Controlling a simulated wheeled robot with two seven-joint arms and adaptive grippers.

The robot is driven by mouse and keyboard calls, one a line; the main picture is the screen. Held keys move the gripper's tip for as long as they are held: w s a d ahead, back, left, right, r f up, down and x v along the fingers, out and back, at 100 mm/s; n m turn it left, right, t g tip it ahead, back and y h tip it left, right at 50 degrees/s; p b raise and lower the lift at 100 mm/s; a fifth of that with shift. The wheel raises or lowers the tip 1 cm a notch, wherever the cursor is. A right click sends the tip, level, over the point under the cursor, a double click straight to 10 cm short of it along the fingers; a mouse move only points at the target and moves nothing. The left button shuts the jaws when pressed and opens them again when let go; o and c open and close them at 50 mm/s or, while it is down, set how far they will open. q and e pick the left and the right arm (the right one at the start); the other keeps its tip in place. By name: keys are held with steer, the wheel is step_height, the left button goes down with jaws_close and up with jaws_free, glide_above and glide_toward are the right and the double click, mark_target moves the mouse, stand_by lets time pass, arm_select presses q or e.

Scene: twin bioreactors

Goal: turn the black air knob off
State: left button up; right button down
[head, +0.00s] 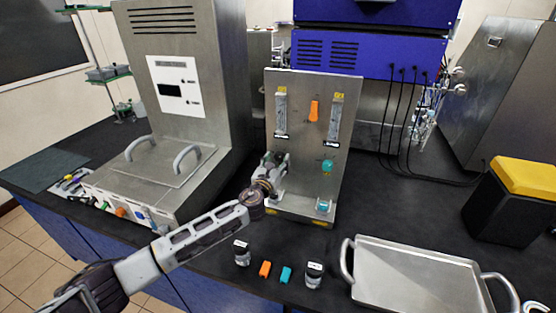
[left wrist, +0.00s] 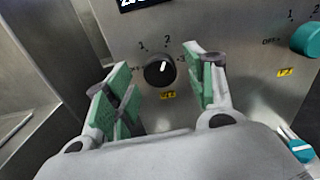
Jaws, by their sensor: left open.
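The black air knob (left wrist: 158,73) is on the metal panel in the left wrist view. Its white line points up, roughly toward the 2 mark. My left gripper (left wrist: 162,82) is open, with its green-padded fingers on either side of the knob. In the head view my left gripper (head: 274,163) is at the lower left of the upright panel (head: 300,165) and hides the knob. My right gripper is not in view.
A teal knob (head: 328,166) is at the panel's right; it also shows in the left wrist view (left wrist: 307,39). Small bottles (head: 242,253) (head: 314,275) and orange (head: 265,269) and teal (head: 286,274) pieces lie in front. A metal tray (head: 420,258) is at right.

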arm_select(q)
steer(key=shift+w+d, duration=0.2)
steer(key=shift+w, duration=0.45)
steer(key=shift+c, duration=0.5)
steer(key=c, duration=0.9)
steer(key=shift+c, duration=0.3)
